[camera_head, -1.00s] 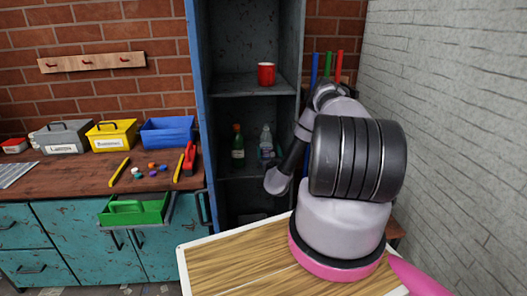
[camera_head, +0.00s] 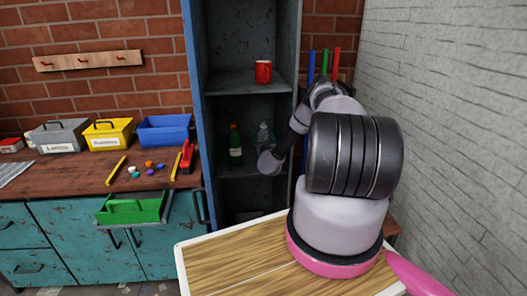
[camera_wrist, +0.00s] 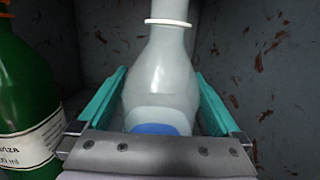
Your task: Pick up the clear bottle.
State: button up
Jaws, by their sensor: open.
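The clear bottle (camera_head: 263,134) stands upright on the middle shelf of the open cabinet, partly hidden by my arm. In the wrist view the clear bottle (camera_wrist: 160,75) looks whitish, with a ring at its neck and a blue patch low on it. My gripper (camera_wrist: 162,100) is open, with one teal finger on each side of the bottle's body. A small gap shows by the fingers, and I cannot tell whether either touches. In the head view my gripper is hidden behind my arm.
A green bottle (camera_head: 235,142) with a white label stands close on the left; it also shows beside my left finger in the wrist view (camera_wrist: 25,105). The cabinet's blue side (camera_head: 193,90) bounds the left.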

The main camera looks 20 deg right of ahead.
grip_shut()
